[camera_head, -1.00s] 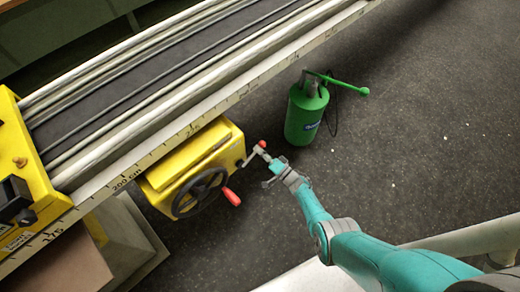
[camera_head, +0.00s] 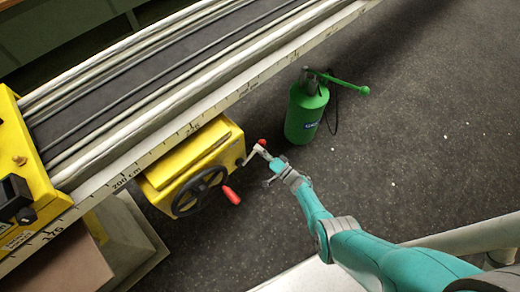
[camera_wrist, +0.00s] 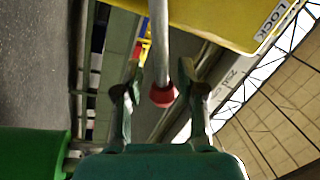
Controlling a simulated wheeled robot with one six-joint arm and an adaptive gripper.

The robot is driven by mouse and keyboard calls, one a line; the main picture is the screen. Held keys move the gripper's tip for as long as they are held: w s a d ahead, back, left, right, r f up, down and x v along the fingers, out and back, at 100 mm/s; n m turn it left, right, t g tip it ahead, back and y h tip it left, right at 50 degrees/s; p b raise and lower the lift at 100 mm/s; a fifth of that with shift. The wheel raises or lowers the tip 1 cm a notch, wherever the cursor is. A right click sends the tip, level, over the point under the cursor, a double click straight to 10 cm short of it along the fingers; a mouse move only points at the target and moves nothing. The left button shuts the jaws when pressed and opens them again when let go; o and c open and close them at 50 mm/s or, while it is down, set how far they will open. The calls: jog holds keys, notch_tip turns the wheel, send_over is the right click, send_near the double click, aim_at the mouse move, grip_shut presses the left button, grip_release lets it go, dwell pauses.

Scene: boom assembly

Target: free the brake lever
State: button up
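The brake lever (camera_head: 253,151) is a short grey rod with a red knob, standing out from the right side of a yellow box (camera_head: 190,160) under the boom. In the wrist view the lever's rod (camera_wrist: 160,45) comes down from the top, and its red knob (camera_wrist: 163,96) is between my fingers. My gripper (camera_head: 271,171) is open beside the lever's tip. In the wrist view both fingers of my gripper (camera_wrist: 161,92) stand apart, with a visible gap on each side of the knob. A "LOCK" label (camera_wrist: 270,22) shows on the yellow box.
A black handwheel (camera_head: 200,192) with a red handle (camera_head: 231,195) is on the box's front, left of my gripper. A green tank (camera_head: 304,115) stands on the floor behind. The boom (camera_head: 150,85) runs diagonally above the box. Floor to the right is clear.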

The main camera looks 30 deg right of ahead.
jog(key=v, duration=1.1)
jog(key=shift+s, duration=0.35)
jog(key=shift+d+f, duration=0.1)
jog(key=shift+f, duration=0.05)
jog(key=s+a+r+n+h, duration=0.2)
jog(key=s+a+r+h, duration=0.25)
jog(key=s, duration=0.55)
jog(key=s+a+r+n+h, duration=0.1)
jog(key=s+a+r+h, duration=0.3)
jog(key=s, duration=0.5)
jog(key=s+r+n+g, duration=0.1)
jog(key=s+r+n, duration=0.1)
jog(key=s+r, duration=0.5)
jog(key=s+r+n+g, duration=0.2)
jog(key=s+r, duration=0.5)
jog(key=r, duration=1.1)
jog(key=shift+s+a+r+n+g+y, duration=0.3)
jog(key=shift+s+a+n+y, duration=0.1)
jog(key=shift+n, duration=0.4)
